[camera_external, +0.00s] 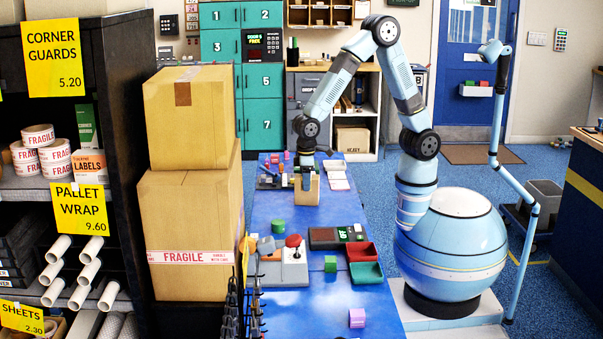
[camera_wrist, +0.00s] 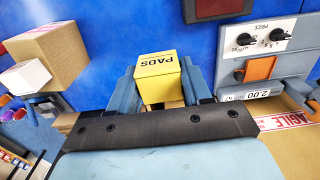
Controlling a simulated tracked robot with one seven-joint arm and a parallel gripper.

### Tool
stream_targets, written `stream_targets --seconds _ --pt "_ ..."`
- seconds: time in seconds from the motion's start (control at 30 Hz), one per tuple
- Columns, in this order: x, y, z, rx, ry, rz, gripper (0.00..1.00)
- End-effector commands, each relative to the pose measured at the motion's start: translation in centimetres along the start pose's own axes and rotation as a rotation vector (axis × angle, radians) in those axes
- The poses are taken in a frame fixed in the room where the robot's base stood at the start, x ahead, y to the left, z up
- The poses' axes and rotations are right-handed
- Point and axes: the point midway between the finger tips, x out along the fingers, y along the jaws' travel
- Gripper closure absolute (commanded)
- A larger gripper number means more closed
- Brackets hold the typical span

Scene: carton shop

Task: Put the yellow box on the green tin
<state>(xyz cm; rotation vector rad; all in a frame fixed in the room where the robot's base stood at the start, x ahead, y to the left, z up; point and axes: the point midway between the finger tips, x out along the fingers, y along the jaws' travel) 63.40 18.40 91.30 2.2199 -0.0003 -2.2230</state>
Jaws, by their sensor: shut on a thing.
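The yellow box (camera_wrist: 157,68), marked PADS, sits between the two fingers of my gripper (camera_wrist: 158,84) in the wrist view. My gripper is shut on it. In the outside view my gripper (camera_external: 305,178) points down over the far half of the blue table, and the yellow box is hard to make out there. The green tin (camera_external: 277,227) is a short upright cylinder on the table, nearer the camera than my gripper and slightly left. Nothing shows on top of it. I cannot make out the tin in the wrist view.
A grey machine with a red knob (camera_external: 292,250) stands just in front of the tin. Stacked cartons (camera_external: 190,225) rise along the left edge.

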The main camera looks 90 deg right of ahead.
Motion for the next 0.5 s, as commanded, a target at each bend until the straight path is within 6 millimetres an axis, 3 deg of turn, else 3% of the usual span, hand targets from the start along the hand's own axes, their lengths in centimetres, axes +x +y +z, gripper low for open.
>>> stream_targets --seconds 0.3,0.5 --pt "2.8 -1.6 -5.8 0.0 -0.002 0.001 0.81" --pt "5.7 -2.3 -8.1 0.0 -0.001 0.001 0.81"
